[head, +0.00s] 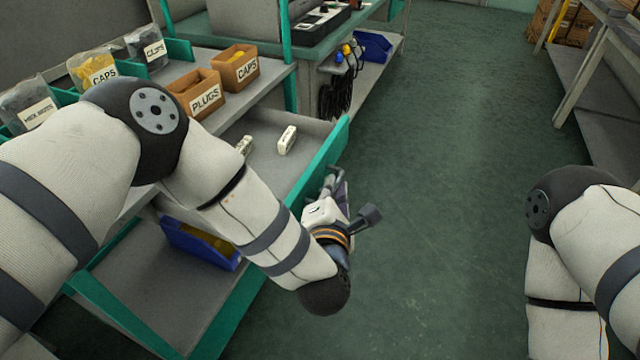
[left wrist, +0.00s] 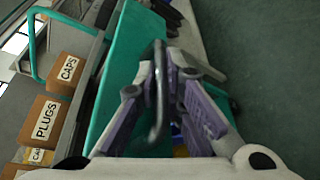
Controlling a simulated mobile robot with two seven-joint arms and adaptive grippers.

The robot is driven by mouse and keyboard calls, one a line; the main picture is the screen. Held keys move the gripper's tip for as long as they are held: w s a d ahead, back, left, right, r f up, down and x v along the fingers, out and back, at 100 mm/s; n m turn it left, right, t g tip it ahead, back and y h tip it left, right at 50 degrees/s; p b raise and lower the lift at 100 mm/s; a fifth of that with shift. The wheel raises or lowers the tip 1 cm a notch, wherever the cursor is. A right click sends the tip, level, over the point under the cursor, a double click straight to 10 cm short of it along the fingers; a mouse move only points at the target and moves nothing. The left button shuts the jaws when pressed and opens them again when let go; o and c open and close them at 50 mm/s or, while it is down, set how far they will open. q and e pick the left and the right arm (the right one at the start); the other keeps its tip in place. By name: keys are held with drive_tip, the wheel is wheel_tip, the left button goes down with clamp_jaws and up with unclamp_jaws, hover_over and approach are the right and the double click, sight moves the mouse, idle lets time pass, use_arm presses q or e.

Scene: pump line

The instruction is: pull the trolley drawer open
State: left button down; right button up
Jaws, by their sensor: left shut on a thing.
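The trolley drawer (head: 266,131) is a grey tray with a teal front, and it stands out from the trolley with its inside showing. Two small whitish labelled pieces lie in it, one (head: 287,140) in plain view and one (head: 245,145) partly behind my arm. My left gripper (head: 334,188) is at the outer side of the drawer front. In the left wrist view its purple fingers (left wrist: 158,88) are shut on the dark bar handle (left wrist: 158,110) in front of the teal drawer front (left wrist: 122,75). My right gripper is out of view; only my right arm shows.
Cardboard bins marked PLUGS (head: 195,94) and CAPS (head: 236,68) stand on the trolley top beside bags of parts. A blue bin (head: 197,243) sits on the lower shelf. The green floor (head: 450,170) right of the drawer is clear. A bench (head: 590,90) stands far right.

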use_arm(q)
drive_tip(key=shift+d, duration=0.1)
drive_tip(key=c, duration=1.7)
unclamp_jaws()
drive_tip(key=shift+s, duration=0.1)
drive_tip(key=v, duration=1.2)
drive_tip(key=shift+f, duration=0.15)
